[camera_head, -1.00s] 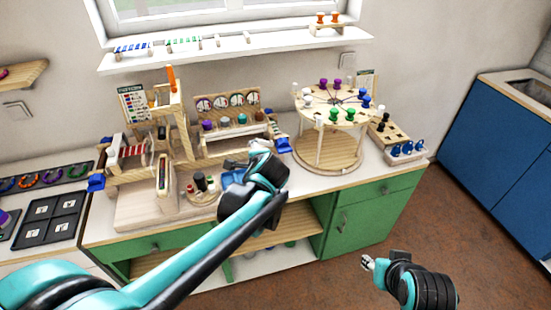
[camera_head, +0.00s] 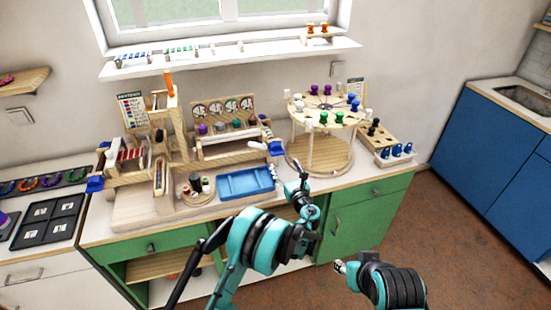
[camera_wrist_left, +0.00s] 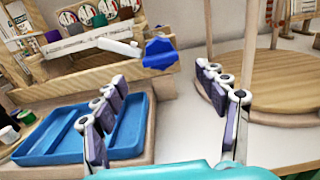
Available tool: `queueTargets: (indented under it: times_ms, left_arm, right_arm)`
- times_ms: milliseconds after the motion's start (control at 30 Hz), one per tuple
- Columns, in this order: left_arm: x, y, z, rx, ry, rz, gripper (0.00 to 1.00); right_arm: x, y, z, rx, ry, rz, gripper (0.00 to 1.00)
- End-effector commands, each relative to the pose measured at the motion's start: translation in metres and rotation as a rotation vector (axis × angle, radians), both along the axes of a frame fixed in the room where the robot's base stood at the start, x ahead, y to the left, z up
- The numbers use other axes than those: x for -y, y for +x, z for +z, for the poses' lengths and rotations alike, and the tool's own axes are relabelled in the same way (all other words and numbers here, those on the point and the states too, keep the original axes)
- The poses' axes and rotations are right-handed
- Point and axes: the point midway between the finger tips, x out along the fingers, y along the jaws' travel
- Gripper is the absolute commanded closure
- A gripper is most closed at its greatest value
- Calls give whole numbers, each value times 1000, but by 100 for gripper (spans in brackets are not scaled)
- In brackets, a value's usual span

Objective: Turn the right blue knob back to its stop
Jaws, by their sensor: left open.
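The right blue knob (camera_head: 275,148) sits at the right end of the wooden bead machine (camera_head: 232,158), beside a white handle-like piece. In the left wrist view the knob (camera_wrist_left: 160,54) lies ahead, between and beyond the fingers, not touched. My left gripper (camera_head: 295,181) is open and empty, in front of and to the right of the knob, above the bench edge. Its spread fingers (camera_wrist_left: 162,80) show in the left wrist view. My right gripper (camera_head: 341,266) is low in front of the green cabinet, too small to tell open from shut.
A blue tray (camera_head: 246,183) lies left of my left gripper. A round two-tier wooden stand (camera_head: 320,158) with coloured pegs is close on the right. A block with blue pegs (camera_head: 396,154) stands beyond it. Other blue knobs (camera_head: 95,184) are at the machine's left end.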

Motion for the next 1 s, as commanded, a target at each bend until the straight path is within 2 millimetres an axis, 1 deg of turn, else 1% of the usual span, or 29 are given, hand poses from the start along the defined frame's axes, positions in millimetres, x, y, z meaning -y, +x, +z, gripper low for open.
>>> queueTargets:
  times_ms: [200, 300, 400, 533, 767, 800, 867, 900, 967, 1000]
  left_arm:
    - [-13, 34, -2, -1, -3, 3, 28]
    - [-18, 49, -2, -1, -4, 3, 28]
    - [-20, 59, -1, -1, -4, 2, 28]
    - [-23, 66, 0, -1, -6, 1, 28]
    - [-23, 67, 1, -1, -6, 1, 28]
    - [-23, 67, 1, -1, -6, 1, 33]
    - [-23, 66, 1, -1, -6, 1, 49]
    - [-23, 66, 1, -1, -6, 1, 59]
    - [-23, 66, 1, -1, -6, 1, 75]
    - [-23, 67, 1, -1, -6, 1, 78]
  right_arm:
    - [0, 0, -10, 0, 0, 0, 60]
    - [0, 0, -13, 0, 0, 0, 60]
    - [0, 0, -15, 0, 0, 0, 60]
    - [0, 0, -16, 0, 0, 0, 60]
    - [0, 0, -16, 0, 0, 0, 60]
    - [0, 0, -16, 0, 0, 0, 60]
    - [0, 0, -16, 0, 0, 0, 60]
    - [0, 0, -16, 0, 0, 0, 60]
    - [0, 0, -16, 0, 0, 0, 60]
    - [0, 0, -16, 0, 0, 0, 60]
